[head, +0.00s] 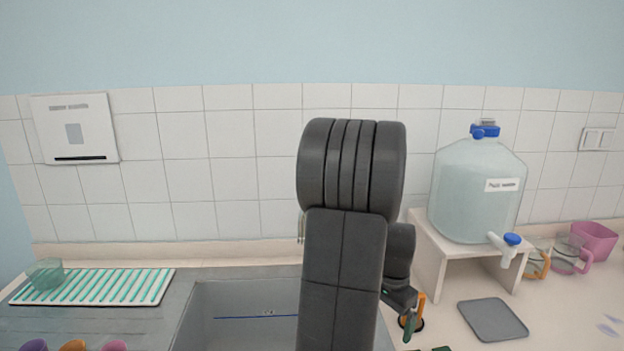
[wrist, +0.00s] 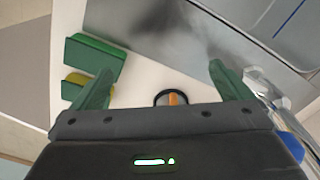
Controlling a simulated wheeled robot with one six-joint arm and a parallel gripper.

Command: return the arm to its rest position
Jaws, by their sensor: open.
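My gripper (wrist: 158,84) is open in the wrist view, with its two green fingers spread wide and nothing between them. In the head view my dark grey arm stands folded in the middle of the picture. Only a small part of my gripper (head: 409,325) shows there, low and to the right of the arm, with a green finger pointing down. The rest is hidden behind the arm. An orange upright piece (wrist: 174,98) in a dark ring shows beyond the gripper's body in the wrist view. It also shows beside the gripper in the head view (head: 421,299).
A sink (head: 235,305) and a striped drying mat (head: 150,287) lie left. A water jug (head: 470,205) on a white stand (head: 428,262), a grey mat (head: 493,319), glass mugs (head: 568,254) and a pink container (head: 594,241) are right. Green boxes (wrist: 94,57) show in the wrist view.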

